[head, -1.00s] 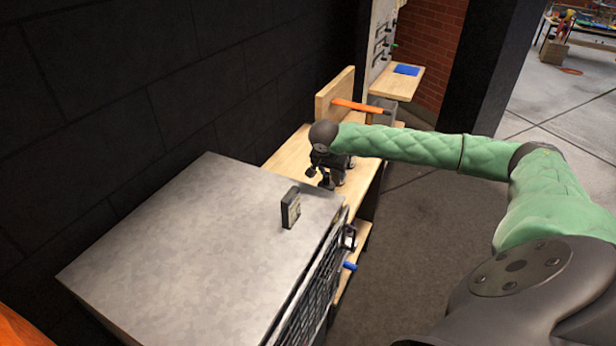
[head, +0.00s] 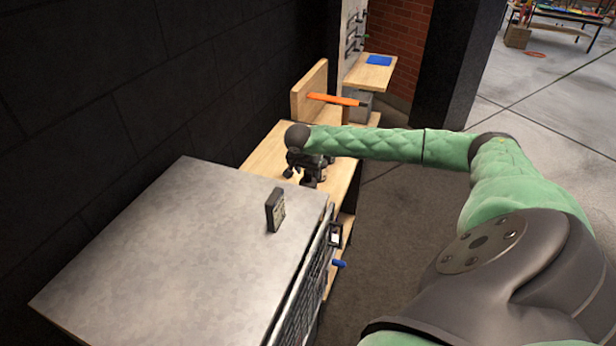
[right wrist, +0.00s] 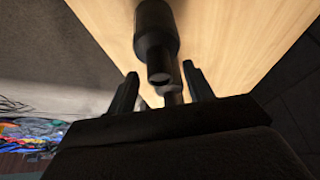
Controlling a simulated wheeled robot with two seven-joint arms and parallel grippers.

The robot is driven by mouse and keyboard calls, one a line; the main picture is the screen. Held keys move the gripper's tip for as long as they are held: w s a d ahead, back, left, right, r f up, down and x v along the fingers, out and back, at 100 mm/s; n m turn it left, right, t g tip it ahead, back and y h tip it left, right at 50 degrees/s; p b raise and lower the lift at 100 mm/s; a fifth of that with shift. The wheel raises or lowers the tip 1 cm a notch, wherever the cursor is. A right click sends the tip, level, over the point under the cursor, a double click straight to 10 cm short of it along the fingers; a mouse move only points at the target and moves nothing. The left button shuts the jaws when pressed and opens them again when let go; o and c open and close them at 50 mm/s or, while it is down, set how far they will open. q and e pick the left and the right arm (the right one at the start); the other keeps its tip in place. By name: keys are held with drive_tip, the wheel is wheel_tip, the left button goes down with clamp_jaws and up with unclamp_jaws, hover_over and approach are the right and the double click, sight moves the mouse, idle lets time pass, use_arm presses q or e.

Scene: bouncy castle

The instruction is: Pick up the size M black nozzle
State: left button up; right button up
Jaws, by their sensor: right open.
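In the right wrist view, a black stepped cylinder that looks like the nozzle (right wrist: 155,32) is over the pale wooden surface, with its narrow end toward my right gripper (right wrist: 161,88). The gripper's two fingers are spread apart, and the narrow end lies near the gap between their tips. I cannot tell if they touch it. A smaller grey piece shows just behind that end. In the head view, my right gripper (head: 300,176) is low over the wooden bench, and the nozzle cannot be told apart from it. No size mark is readable. My left gripper is not in view.
A grey metal-topped cabinet (head: 150,260) stands in front of the wooden bench (head: 265,155), with a small black box (head: 275,210) on top. An orange bar (head: 333,99) lies behind the gripper by an upright board. A dark wall bounds the left; open floor lies right.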

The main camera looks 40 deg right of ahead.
drive_tip(key=shift+w+d+f, duration=0.15)
drive_tip(key=shift+d+f, duration=0.1)
drive_tip(key=shift+f, duration=0.35)
drive_tip(key=shift+c, duration=0.3)
clamp_jaws()
drive_tip(key=shift+r, duration=0.15)
